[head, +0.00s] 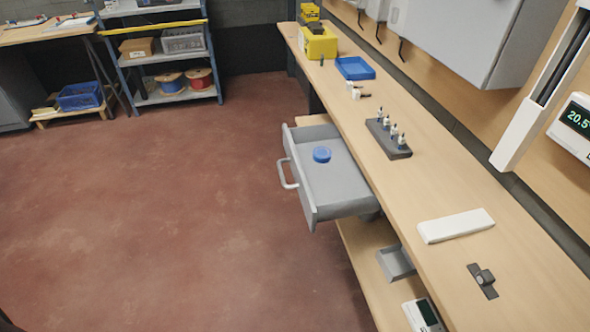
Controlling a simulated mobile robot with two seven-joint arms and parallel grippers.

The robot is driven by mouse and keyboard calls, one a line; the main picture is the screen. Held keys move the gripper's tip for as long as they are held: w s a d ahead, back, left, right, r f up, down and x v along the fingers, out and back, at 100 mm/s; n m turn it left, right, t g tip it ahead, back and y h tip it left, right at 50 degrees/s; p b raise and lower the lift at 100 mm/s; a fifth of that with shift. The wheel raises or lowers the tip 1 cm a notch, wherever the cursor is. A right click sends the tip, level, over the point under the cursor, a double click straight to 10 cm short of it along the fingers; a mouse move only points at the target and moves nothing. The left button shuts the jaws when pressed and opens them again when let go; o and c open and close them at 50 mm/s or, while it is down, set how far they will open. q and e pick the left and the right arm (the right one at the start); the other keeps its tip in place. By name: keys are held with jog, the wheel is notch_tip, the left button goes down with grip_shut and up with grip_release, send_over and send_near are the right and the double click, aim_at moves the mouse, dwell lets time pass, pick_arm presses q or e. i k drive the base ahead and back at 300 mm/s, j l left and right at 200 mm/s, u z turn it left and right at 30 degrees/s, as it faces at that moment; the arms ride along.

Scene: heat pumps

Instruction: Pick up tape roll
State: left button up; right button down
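A blue tape roll (321,155) lies flat inside an open grey drawer (345,194), near its far end. The drawer is pulled out to the left from under the wooden workbench (450,205), with its handle (287,173) facing the open floor. Nothing covers the roll. Neither of my grippers is in view.
On the bench are a dark block with several small bottles (388,138), a blue tray (355,68), a yellow case (318,42) and a white panel (455,225). A lower shelf (365,262) runs below the drawer. The red floor (160,210) at left is clear.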

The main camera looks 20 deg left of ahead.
aim_at(320, 154)
jog(key=i+j+z, duration=0.1)
jog(key=j+z, duration=0.4)
jog(key=z, duration=0.2)
jog(key=j+z, duration=0.35)
jog(key=i, duration=0.05)
